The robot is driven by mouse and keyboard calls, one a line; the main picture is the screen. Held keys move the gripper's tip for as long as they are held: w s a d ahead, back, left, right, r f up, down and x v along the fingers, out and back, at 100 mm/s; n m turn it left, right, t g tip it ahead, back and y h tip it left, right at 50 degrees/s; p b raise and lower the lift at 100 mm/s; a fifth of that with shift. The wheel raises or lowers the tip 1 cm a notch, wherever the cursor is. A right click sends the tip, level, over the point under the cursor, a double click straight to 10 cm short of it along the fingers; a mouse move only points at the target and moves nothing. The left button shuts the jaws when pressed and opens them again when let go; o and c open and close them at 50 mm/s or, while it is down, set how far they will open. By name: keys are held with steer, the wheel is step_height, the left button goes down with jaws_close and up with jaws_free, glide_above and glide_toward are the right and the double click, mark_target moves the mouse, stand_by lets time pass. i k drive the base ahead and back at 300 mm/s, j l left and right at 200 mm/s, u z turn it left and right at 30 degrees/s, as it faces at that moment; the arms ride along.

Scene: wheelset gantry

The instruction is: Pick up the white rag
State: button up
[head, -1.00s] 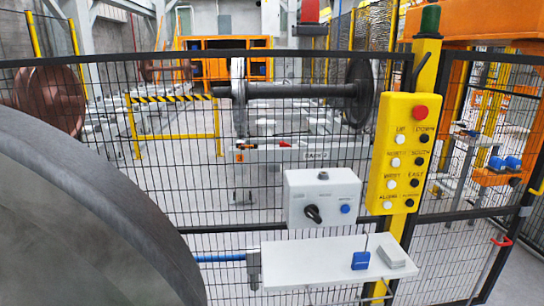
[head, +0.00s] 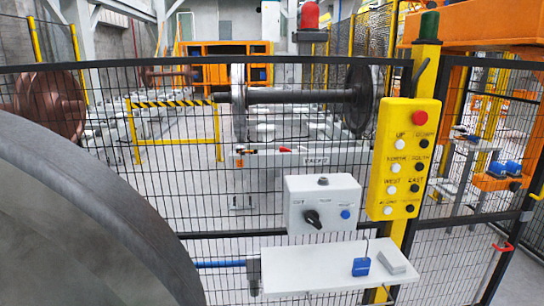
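A small folded pale grey-white piece (head: 397,261), which looks like the white rag, lies on the right end of a white shelf (head: 310,268) fixed at the mesh fence. A blue object (head: 361,266) with a thin upright wire or stem stands just left of it, close beside it. The shelf's left and middle parts are bare. My gripper is not in view, so its state does not show.
A large dark grey disc (head: 85,210) fills the lower left, very near. Behind the shelf are a grey switch box (head: 322,203), a yellow button panel (head: 402,158) and the black mesh fence. A wheelset (head: 300,96) stands beyond the fence.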

mark_target(393, 264)
steer(key=z, duration=1.1)
steer(key=i+u, duration=0.45)
steer(key=i+l+u, duration=0.1)
steer(key=i+u, duration=0.3)
steer(key=i+l+u, duration=0.2)
steer(key=u, duration=0.25)
steer(key=i+l+u, duration=0.3)
steer(key=u, duration=0.15)
steer(key=l, duration=0.1)
